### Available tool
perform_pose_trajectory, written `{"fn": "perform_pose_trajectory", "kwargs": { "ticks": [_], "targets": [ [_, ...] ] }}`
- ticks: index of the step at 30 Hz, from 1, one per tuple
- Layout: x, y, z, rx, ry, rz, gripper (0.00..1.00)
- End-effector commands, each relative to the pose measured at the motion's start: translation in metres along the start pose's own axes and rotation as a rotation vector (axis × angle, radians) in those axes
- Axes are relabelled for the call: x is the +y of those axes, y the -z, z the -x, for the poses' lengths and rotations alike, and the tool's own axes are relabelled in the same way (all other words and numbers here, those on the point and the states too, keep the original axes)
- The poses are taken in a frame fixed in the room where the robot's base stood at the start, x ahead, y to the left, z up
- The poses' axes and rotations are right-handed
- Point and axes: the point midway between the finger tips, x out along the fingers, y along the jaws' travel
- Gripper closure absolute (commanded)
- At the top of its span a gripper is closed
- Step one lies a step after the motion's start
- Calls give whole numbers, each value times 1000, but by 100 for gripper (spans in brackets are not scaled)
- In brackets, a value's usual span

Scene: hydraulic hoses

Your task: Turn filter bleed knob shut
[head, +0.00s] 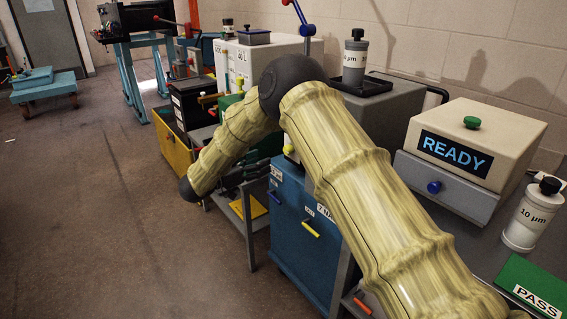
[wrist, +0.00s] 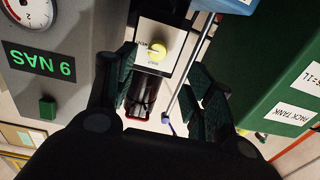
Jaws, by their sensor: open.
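A black cylinder with a red ring sits just below the plate. My gripper (wrist: 165,85) is open, with one dark green ridged finger on each side and nothing held. The fingers appear apart from the knob; the depth gap is hard to judge. In the head view my arm hides much of the middle, and I cannot clearly make out the gripper or this knob there.
In the wrist view a grey box (wrist: 60,85) with a gauge and green display stands left, and a green tank (wrist: 270,75) stands close on the right. In the head view a blue cabinet (head: 290,240) and a READY box (head: 495,125) stand right; open floor (head: 90,220) lies left.

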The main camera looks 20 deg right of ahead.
Motion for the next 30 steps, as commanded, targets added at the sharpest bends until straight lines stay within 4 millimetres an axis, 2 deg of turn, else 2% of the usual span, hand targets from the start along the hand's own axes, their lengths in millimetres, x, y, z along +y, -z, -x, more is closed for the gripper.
{"fn": "perform_pose_trajectory", "kwargs": {
  "ticks": [4,8,21,30],
  "targets": [
    [0,6,-2,-1,-33,-6,47],
    [0,6,-13,-1,-35,-6,47],
    [2,5,-81,-1,-33,-5,47],
    [3,5,-105,-1,-32,-5,47]
  ]
}}
